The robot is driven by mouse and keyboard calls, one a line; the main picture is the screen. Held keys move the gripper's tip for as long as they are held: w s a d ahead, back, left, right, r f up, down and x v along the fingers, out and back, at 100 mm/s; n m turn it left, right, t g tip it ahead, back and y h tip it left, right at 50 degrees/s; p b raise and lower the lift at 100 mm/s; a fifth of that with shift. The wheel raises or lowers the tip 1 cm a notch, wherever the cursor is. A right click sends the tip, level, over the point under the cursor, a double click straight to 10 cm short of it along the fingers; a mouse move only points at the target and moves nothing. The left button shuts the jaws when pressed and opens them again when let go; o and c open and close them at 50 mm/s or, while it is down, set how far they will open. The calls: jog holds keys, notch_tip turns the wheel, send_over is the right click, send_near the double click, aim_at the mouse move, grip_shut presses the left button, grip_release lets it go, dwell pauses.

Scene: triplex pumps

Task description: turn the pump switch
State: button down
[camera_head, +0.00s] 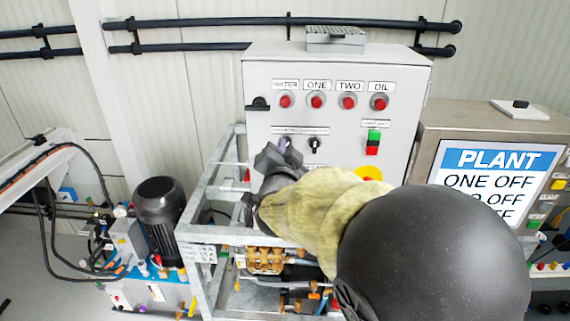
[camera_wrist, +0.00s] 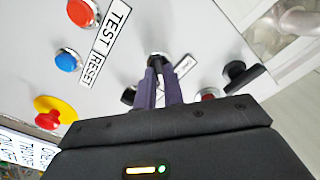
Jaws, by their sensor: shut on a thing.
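My gripper (camera_head: 285,143) is at the front of the light grey control cabinet (camera_head: 270,100), at the left one of two rotary switches under a small label strip. The second switch, a black knob (camera_head: 315,143), is just to the right and points about upright. It shows beside the fingers in the wrist view (camera_wrist: 129,95).
Red lamps (camera_head: 316,101) line the cabinet's top. A green and red button (camera_head: 374,140) and a yellow-backed emergency stop (camera_head: 368,173) sit right of the switches. A black handle (camera_head: 258,104) juts out at the left. A metal frame (camera_head: 207,234) stands below, near my arm.

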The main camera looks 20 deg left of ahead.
jog(key=shift+d+m+b, duration=0.1)
jog(key=shift+m+b, duration=0.4)
jog(key=shift+b, duration=0.05)
jog(key=c, duration=1.5)
grip_release()
jog(key=b+v, duration=0.3)
jog(key=v, duration=1.4)
jog(key=shift+s, duration=0.2)
jog(key=shift+f, duration=0.1)
